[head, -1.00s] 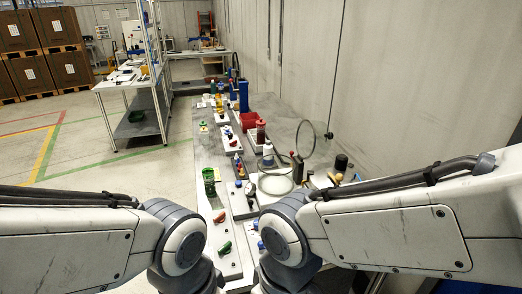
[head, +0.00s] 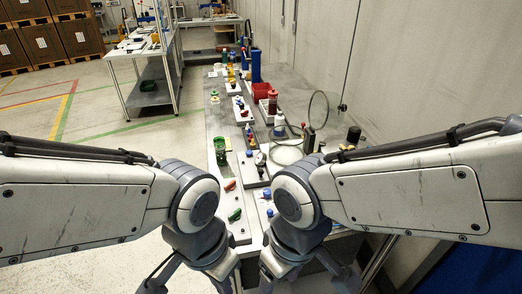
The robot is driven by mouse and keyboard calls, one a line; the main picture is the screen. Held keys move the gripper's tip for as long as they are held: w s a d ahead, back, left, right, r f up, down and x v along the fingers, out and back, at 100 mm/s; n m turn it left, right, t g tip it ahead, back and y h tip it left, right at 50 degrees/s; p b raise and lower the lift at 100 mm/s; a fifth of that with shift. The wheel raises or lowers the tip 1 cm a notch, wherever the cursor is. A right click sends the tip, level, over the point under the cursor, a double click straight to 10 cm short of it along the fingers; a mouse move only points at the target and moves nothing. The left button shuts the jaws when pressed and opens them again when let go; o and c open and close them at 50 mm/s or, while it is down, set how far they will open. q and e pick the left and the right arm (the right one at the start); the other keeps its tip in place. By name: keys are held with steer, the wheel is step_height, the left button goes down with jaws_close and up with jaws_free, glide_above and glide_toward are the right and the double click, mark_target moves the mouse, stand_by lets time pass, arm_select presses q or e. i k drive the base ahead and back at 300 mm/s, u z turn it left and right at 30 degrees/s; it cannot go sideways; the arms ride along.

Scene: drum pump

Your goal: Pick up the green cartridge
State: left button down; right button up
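A green cylindrical cup-like piece (head: 220,146) stands upright near the left edge of the bench. A smaller green piece (head: 235,215) lies on a pale strip closer to me, past a red-orange piece (head: 230,185). I cannot tell for sure which green thing is the cartridge. My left gripper (head: 192,284) and my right gripper (head: 304,282) show only in part at the bottom edge, below my two wrists. Their fingertips are cut off by the frame, so their opening is unclear. Neither gripper touches either green piece.
The grey bench (head: 215,118) runs away from me, with several pale trays of small parts. A black cylinder (head: 353,136) stands near the wall.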

mark_target(220, 142)
steer(key=u, duration=1.6)
steer(key=i, duration=2.85)
steer(key=z, duration=2.05)
